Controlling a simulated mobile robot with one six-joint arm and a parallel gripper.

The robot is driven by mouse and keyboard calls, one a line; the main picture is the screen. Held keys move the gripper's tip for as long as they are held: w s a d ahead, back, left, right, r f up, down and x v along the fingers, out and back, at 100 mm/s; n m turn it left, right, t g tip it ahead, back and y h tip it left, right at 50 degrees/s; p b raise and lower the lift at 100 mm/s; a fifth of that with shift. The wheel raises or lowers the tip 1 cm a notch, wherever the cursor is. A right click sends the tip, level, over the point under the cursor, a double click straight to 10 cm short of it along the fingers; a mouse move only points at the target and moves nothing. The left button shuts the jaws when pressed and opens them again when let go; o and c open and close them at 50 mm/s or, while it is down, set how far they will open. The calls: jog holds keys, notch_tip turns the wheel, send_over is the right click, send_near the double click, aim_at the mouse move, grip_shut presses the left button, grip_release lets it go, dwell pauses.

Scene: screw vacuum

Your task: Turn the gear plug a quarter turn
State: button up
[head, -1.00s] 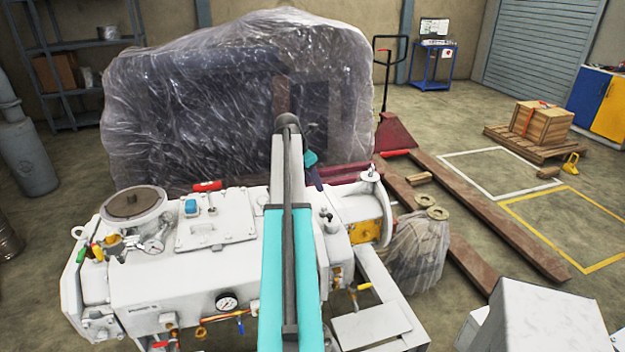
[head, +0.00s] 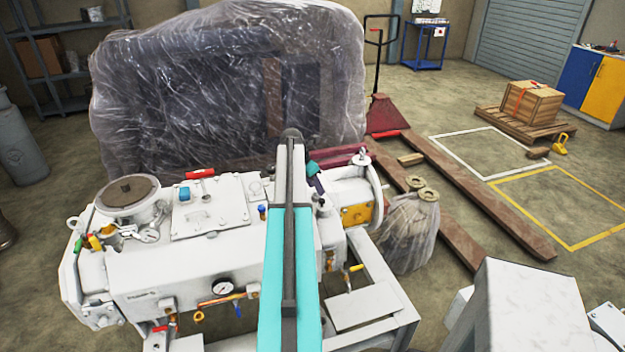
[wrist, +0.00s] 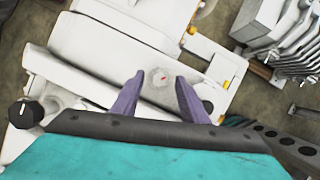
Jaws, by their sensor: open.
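In the wrist view, a round pale plug (wrist: 160,77) with a small red mark lies on the white machine's top, seen between my fingertips. I take it for the gear plug. My gripper (wrist: 159,75) has two purple fingers spread apart, one on each side of the plug in the picture. The gap in height between fingertips and plug is hard to judge. In the head view, my gripper (head: 317,183) is small, partly behind my arm, above the right part of the white machine (head: 190,260). I cannot make out the plug there.
A black knob (wrist: 26,112) stands left of my fingers in the wrist view. In the head view, a yellow panel (head: 357,214) and a wrapped bag (head: 408,235) lie to the right. A large plastic-wrapped load (head: 190,100) stands behind the machine.

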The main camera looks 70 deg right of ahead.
jog(key=shift+x, duration=0.75)
grip_shut()
jog(key=shift+s+n, duration=0.1)
jog(key=shift+n, duration=0.2)
jog(key=shift+a+t+p, duration=0.1)
jog(key=shift+t+p, duration=0.2)
jog(key=shift+p, duration=0.1)
jog(key=n+t+p, duration=0.1)
jog(key=n, duration=0.2)
jog(key=shift+h, duration=0.3)
jog(key=shift+n+t+p, duration=0.3)
jog(key=shift+n+t, duration=0.5)
jog(key=shift+n, duration=1.4)
